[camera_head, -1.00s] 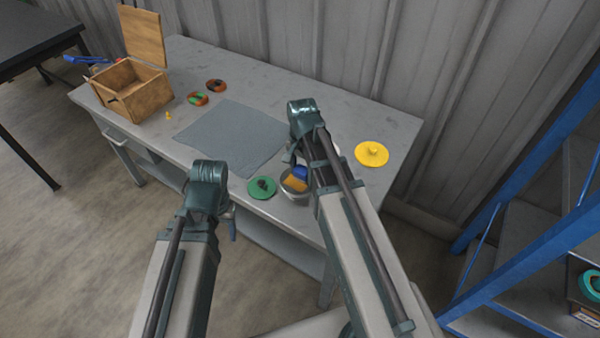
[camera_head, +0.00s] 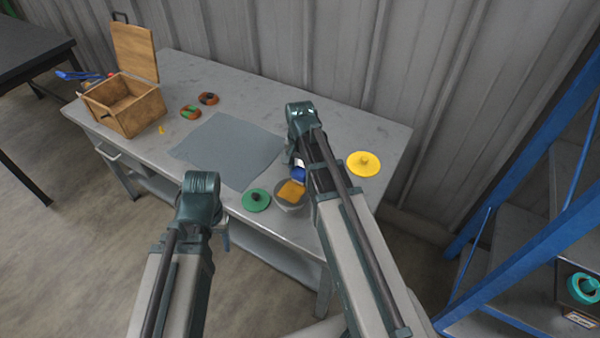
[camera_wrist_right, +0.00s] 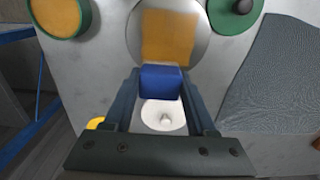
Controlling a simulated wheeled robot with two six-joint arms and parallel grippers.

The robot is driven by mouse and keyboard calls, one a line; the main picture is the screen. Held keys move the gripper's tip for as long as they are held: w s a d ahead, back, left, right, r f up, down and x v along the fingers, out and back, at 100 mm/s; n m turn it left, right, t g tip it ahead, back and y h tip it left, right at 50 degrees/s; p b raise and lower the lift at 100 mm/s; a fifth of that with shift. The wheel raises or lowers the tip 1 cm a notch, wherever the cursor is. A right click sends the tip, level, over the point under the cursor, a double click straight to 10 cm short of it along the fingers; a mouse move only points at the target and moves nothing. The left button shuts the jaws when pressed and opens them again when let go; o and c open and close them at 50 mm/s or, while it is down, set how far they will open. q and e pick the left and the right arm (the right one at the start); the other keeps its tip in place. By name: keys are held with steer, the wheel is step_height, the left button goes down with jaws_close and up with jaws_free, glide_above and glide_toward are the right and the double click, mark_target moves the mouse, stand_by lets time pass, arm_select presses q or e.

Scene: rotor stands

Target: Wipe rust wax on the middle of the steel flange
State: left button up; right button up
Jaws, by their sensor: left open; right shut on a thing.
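My right gripper (camera_wrist_right: 160,84) is shut on a blue block (camera_wrist_right: 161,80), which also shows in the head view (camera_head: 299,174).
A green flange (camera_head: 256,200) and a yellow flange (camera_head: 363,164) flank the work spot. A green-rimmed round tin (camera_wrist_right: 60,14) shows in the wrist view.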

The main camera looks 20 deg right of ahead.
steer(key=shift+r+p, duration=1.65)
steer(key=shift+r, duration=0.4)
step_height(320, 180, up, 3)
steer(key=p, duration=0.3)
